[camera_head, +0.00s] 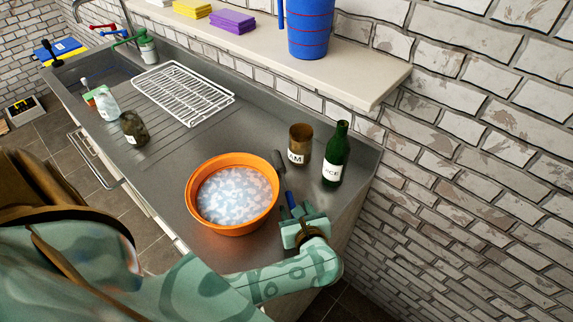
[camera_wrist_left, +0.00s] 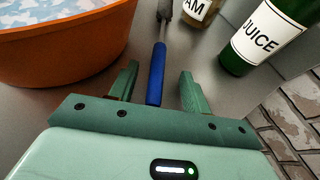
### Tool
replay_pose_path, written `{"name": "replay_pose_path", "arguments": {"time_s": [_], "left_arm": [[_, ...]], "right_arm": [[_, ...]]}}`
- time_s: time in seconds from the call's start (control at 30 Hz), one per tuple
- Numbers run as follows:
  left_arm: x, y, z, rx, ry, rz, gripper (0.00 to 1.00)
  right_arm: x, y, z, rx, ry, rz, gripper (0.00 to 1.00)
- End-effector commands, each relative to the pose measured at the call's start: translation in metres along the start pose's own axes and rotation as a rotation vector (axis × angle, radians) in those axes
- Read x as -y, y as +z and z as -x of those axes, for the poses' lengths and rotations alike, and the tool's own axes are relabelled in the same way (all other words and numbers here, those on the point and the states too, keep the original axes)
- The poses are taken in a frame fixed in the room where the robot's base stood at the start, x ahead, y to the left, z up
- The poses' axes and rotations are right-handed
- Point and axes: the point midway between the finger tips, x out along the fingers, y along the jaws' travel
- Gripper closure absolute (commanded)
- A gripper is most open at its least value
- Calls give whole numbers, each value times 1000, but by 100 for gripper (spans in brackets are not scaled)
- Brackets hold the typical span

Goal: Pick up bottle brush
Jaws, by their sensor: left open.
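The bottle brush has a blue handle and a grey head. In the head view its grey head (camera_head: 278,160) lies beside the orange basin, and its handle runs toward my left gripper (camera_head: 294,209). In the left wrist view the blue handle (camera_wrist_left: 156,75) lies between the two green fingers of my left gripper (camera_wrist_left: 158,90). The fingers are open, one on each side of the handle's near end, with gaps on both sides. The brush head is partly cut off at the top of the wrist view. My right gripper is not in view.
The orange basin (camera_head: 234,229) with foamy water is just left of the brush. A brown jar (camera_head: 299,141) and a green juice bottle (camera_head: 335,158) stand behind and right. A brick wall (camera_head: 450,170) bounds the right. A white rack (camera_head: 182,94) lies farther back.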

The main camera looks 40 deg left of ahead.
Motion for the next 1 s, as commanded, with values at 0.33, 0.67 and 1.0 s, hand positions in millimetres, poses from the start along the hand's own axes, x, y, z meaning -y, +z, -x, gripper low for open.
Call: {"name": "replay_pose_path", "arguments": {"time_s": [0.33, 0.67, 1.0], "left_arm": [[-2, -1, -2, -1, 5, -3, 100], [-2, 4, 1, -3, 5, -2, 100], [-1, 69, 28, -1, 4, 1, 100]], "right_arm": [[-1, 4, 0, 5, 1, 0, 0], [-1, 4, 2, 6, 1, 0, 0], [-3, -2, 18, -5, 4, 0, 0]]}}
